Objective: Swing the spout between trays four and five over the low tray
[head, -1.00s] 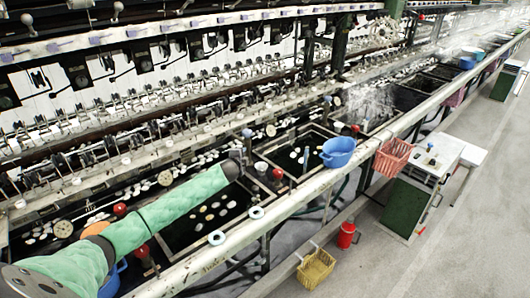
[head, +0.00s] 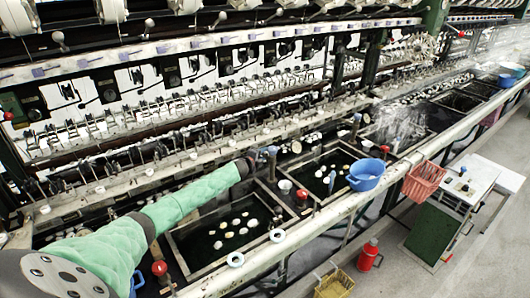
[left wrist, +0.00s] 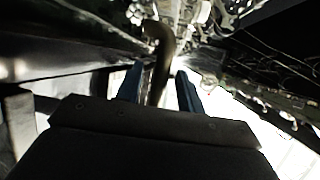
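My left arm in its green sleeve reaches in from the lower left of the head view. Its gripper (head: 250,162) is at the back edge of the near tray, close to a blue-grey spout (head: 272,165) between that tray and the one beyond. In the left wrist view the two blue fingers (left wrist: 160,90) stand apart. A dark upright pipe (left wrist: 161,60) shows in the gap between them; contact cannot be told. The near tray (head: 207,268) and the tray beyond (head: 352,148) hold dark water and pale cocoons. I cannot tell which tray is the low one. My right gripper is out of view.
Red knobs (head: 302,194) and a white cup (head: 284,186) sit by the tray edges. The reeling frame (head: 150,150) rises behind the trays.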

